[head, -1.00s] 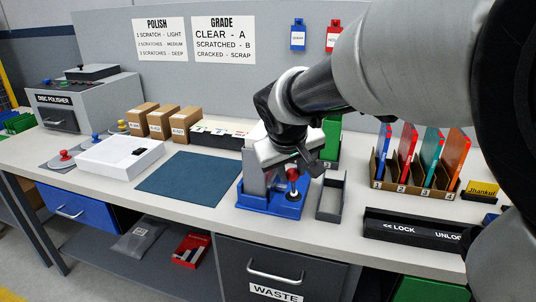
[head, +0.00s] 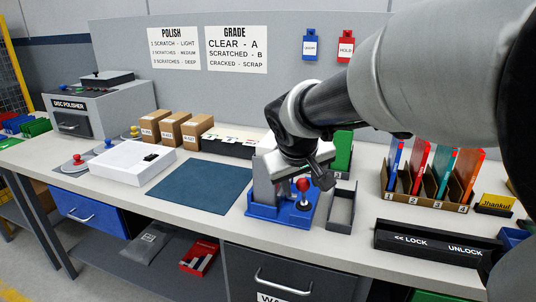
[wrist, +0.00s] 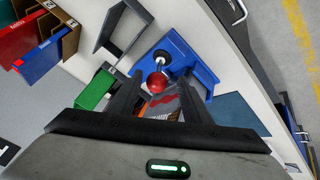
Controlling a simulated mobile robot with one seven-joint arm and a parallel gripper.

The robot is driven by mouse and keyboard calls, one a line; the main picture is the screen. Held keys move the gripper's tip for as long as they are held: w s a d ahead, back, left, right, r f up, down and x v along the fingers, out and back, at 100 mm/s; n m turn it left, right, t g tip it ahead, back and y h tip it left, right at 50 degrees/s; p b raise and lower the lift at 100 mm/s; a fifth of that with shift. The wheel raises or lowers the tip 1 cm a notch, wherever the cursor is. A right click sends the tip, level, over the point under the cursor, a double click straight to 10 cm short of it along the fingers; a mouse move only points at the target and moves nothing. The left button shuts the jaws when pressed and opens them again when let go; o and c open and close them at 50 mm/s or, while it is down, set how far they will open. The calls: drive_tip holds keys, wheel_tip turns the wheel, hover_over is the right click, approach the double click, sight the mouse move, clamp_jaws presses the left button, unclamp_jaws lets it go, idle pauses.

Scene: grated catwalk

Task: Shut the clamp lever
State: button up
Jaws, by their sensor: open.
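The clamp (head: 262,212) has a blue base and stands on the bench. Its lever ends in a red ball knob (head: 303,185) above a black collar. In the wrist view the red knob (wrist: 157,82) lies between the two dark fingers, with the lever's pale shaft and black collar (wrist: 162,58) beyond it. The lever appears to stand up from the base. My gripper (head: 318,178) is open, just above and beside the knob; it also shows in the wrist view (wrist: 158,90). I cannot tell whether a finger touches the knob. A grey clamp part is partly hidden by my gripper.
A small dark open tray (head: 342,210) stands close on the right, and a green block (head: 343,150) behind. A blue mat (head: 200,185) lies left. A rack of coloured panels (head: 425,195) and a black lock/unlock bar (head: 435,241) are to the right.

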drive_tip(key=p+v, duration=0.4)
drive_tip(key=v, duration=1.3)
drive_tip(key=shift+s+r, duration=0.15)
drive_tip(key=shift+r, duration=0.05)
drive_tip(key=shift+d, duration=0.1)
